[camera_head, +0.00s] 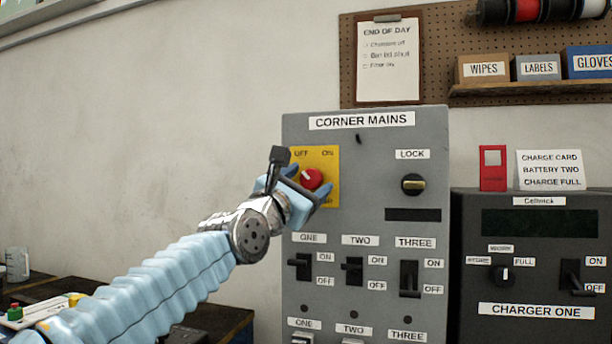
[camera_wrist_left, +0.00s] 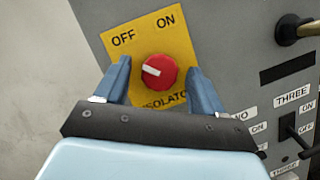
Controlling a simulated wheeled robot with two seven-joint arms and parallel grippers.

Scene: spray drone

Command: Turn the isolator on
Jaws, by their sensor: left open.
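The isolator is a red round knob (camera_head: 311,179) on a yellow plate (camera_head: 329,158) marked OFF and ON, at the upper left of the grey CORNER MAINS panel (camera_head: 375,145). In the left wrist view the knob (camera_wrist_left: 159,72) carries a white pointer line that points left and slightly up, on the OFF side. My left gripper (camera_head: 305,187) is at the plate with its jaws open. In the left wrist view its blue fingers (camera_wrist_left: 160,85) stand on either side of the knob with gaps. The right gripper is out of view.
The panel also has a LOCK knob (camera_head: 413,184) and switches ONE (camera_head: 302,266), TWO (camera_head: 352,270) and THREE (camera_head: 409,278) below. The CHARGER ONE box (camera_head: 535,265) stands at the right. The wall at left is bare.

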